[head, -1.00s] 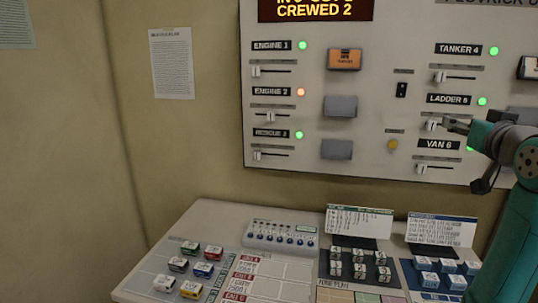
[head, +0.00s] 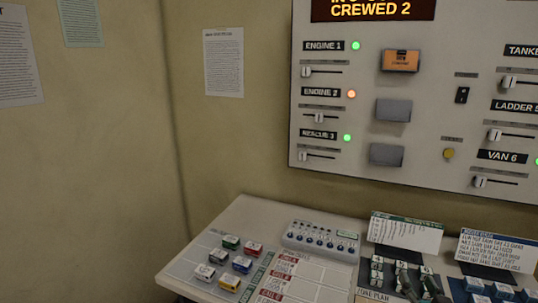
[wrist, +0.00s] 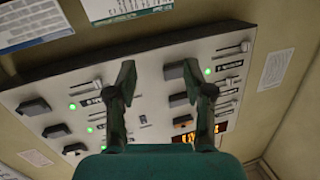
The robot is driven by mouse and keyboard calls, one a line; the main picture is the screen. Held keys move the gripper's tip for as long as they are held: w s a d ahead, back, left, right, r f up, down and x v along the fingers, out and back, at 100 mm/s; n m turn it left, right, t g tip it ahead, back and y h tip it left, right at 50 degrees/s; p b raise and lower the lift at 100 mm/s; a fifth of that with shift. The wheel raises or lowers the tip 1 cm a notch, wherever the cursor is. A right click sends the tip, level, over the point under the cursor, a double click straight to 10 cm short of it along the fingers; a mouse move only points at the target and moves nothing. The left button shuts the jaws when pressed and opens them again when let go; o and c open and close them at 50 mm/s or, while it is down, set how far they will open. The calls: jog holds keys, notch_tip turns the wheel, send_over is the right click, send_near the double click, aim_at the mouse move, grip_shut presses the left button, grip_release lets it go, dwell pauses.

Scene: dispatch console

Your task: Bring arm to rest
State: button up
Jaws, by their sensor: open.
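My gripper (wrist: 158,78) is open and empty in the wrist view. Its two dark fingers stand well apart, with the wall panel (wrist: 150,108) beyond them, seen upside down. In the head view two dark finger-like shapes (head: 418,284) show at the bottom edge, over the desk tiles, and look like my gripper. The rest of my arm is out of that view. The Ladder 5 slider (head: 495,135) stands free on the panel, with nothing touching it.
The sloped desk (head: 215,228) holds coloured blocks (head: 230,262), a button box (head: 320,238) and white cards (head: 406,232). Printed sheets (head: 224,62) hang on the left wall. The space in front of the panel looks clear in the head view.

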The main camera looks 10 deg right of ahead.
jog(key=s+a+f+n+y, duration=0.2)
jog(key=s+a+f, duration=1.3)
jog(key=s+f, duration=0.15)
jog(key=s+a+n+y, duration=0.1)
jog(key=s+a, duration=0.2)
jog(key=s, duration=0.8)
jog(key=s+a+n+g+y, duration=0.1)
jog(key=s+a, duration=0.3)
jog(key=s, duration=0.7)
jog(key=shift+r+n+y, duration=0.45)
jog(key=shift+n+y, duration=0.25)
jog(key=shift+a, duration=0.1)
dwell(1.1)
